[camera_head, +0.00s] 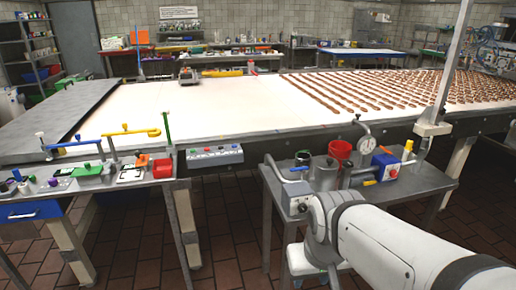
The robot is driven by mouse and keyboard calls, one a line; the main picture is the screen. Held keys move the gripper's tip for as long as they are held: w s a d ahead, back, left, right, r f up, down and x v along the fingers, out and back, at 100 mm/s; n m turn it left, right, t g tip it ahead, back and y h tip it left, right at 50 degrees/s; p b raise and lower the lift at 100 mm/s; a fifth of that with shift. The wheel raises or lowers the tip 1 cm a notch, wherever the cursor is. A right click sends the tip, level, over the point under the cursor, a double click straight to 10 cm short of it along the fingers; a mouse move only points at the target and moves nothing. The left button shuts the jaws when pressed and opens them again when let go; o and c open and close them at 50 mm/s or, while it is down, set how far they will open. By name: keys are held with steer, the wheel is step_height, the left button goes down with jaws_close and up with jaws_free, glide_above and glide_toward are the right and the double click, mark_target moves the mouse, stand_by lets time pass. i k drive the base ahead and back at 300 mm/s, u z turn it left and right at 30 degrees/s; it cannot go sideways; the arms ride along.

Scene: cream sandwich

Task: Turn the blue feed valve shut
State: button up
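A small blue lever (299,169) sticks out at the left of the equipment on the small metal table (420,183). A longer blue handle or pipe (76,144) runs level above the left bench. I cannot tell which of these blue parts is the feed valve, or whether it is open or shut. My white arm comes in from the lower right, and its joint (325,218) covers the front of the small table. My gripper cannot be made out; its fingers do not show.
Tiled floor is open between the benches.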

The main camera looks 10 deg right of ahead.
mark_target(305, 169)
steer(key=u, duration=0.05)
steer(key=i, duration=1.1)
steer(key=z, duration=0.4)
